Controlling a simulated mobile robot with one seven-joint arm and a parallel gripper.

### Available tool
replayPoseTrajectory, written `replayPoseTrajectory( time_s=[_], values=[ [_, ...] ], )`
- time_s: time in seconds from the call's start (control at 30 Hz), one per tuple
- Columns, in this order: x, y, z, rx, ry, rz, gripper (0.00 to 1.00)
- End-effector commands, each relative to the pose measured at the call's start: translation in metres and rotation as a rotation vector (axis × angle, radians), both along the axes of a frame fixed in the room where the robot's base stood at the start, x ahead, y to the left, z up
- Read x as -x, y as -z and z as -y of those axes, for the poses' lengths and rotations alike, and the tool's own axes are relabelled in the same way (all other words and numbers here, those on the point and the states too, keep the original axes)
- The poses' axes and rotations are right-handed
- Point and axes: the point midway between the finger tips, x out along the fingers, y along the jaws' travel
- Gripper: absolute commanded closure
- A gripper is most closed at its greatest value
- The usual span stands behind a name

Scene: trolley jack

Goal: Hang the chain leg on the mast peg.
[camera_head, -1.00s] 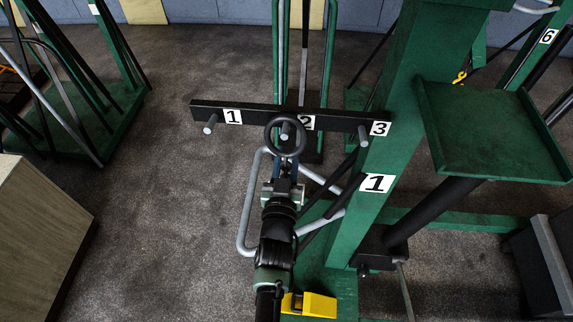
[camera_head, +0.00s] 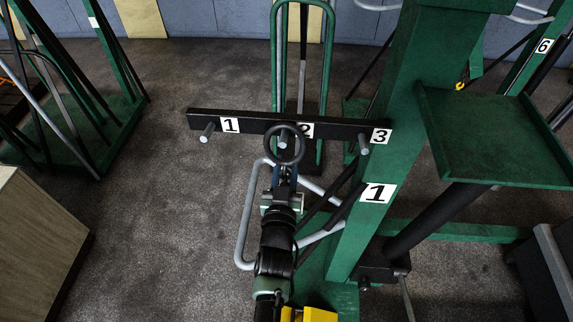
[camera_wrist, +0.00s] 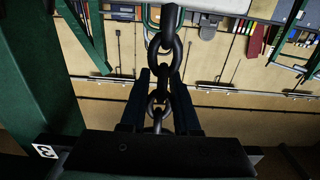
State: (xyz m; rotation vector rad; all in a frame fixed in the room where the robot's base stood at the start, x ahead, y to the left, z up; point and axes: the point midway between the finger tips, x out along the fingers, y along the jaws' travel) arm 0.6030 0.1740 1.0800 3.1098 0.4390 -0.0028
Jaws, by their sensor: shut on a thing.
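My gripper (camera_head: 284,176) is shut on the dark chain leg (camera_wrist: 168,72); in the wrist view its links run up between the two fingers (camera_wrist: 160,85). In the head view the chain's large round ring (camera_head: 267,154) stands above the fingers, in front of the black crossbar (camera_head: 263,122). The green mast (camera_head: 383,130) carries this bar. Peg 1 (camera_head: 206,135) and peg 3 (camera_head: 364,146) are bare. The tip of the middle peg (camera_head: 282,143), beside label 2, shows inside the ring's outline. I cannot tell whether the ring is around the peg or only in front of it.
A green tray (camera_head: 495,140) juts out right of the mast. A bent grey handle tube (camera_head: 246,215) and a yellow block (camera_head: 315,314) lie close to my arm. Green racks with bars (camera_head: 75,110) stand at left. The floor (camera_head: 150,190) left of the bar is clear.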

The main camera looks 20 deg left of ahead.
Motion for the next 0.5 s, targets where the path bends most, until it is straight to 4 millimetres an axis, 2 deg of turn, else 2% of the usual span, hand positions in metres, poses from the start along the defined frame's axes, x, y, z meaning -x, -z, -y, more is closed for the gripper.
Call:
replayPoseTrajectory(
  time_s=[0.1, 0.13, 0.3, 0.33, 0.5],
  values=[
    [-0.001, -0.004, -0.0003, -0.003, 0.001, 0.008, 1.0],
    [-0.001, -0.004, -0.0003, -0.003, 0.001, 0.008, 0.68],
    [-0.0006, -0.0025, -0.0001, -0.002, 0.001, 0.006, 0.38],
    [-0.0005, -0.0023, -0.0001, -0.001, 0.001, 0.005, 0.35],
    [-0.0002, -0.0012, -0.0001, -0.001, 0.0, 0.003, 0.35]
  ],
)
